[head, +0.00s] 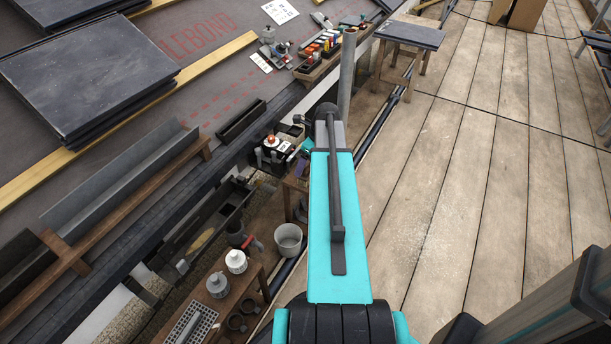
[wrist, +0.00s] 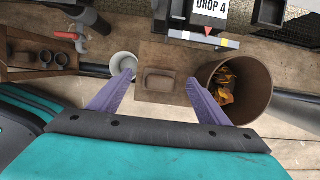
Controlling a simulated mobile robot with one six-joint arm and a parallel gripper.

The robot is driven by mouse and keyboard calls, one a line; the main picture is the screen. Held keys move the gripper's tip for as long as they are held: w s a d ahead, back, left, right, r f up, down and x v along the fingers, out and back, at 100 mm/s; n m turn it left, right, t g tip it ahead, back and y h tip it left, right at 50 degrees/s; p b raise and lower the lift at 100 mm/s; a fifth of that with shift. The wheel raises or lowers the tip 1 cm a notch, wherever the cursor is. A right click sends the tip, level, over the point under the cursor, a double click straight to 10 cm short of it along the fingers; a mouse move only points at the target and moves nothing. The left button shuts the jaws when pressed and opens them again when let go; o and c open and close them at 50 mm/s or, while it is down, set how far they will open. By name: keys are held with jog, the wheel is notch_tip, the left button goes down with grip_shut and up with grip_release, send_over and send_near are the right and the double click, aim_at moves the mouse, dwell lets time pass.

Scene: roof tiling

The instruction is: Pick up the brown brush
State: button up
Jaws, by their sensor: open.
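In the wrist view, a small brown block with rounded edges (wrist: 159,82) lies on a square brown board (wrist: 185,55). It may be the brown brush, but no bristles show. My gripper (wrist: 160,77) is open and empty, with its two purple-grey fingers spread to the left and right of the block. I cannot tell how high the fingertips are above it. In the head view, my turquoise arm hides most of this spot and the gripper's jaws are not clearly visible.
In the wrist view, a brown bin (wrist: 262,92) with orange scraps stands close to the right finger. A white bucket (wrist: 123,64) stands by the left finger. A "DROP 4" sign (wrist: 210,10) is at the top. The plank deck (head: 500,170) at the right is mostly clear.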

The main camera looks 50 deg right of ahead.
jog(key=shift+w+f, duration=0.1)
jog(key=shift+f, duration=0.2)
jog(key=shift+f, duration=0.1)
jog(key=shift+b+x, duration=1.1)
jog(key=shift+x, duration=1.4)
jog(key=c, duration=1.1)
jog(key=shift+c, duration=0.2)
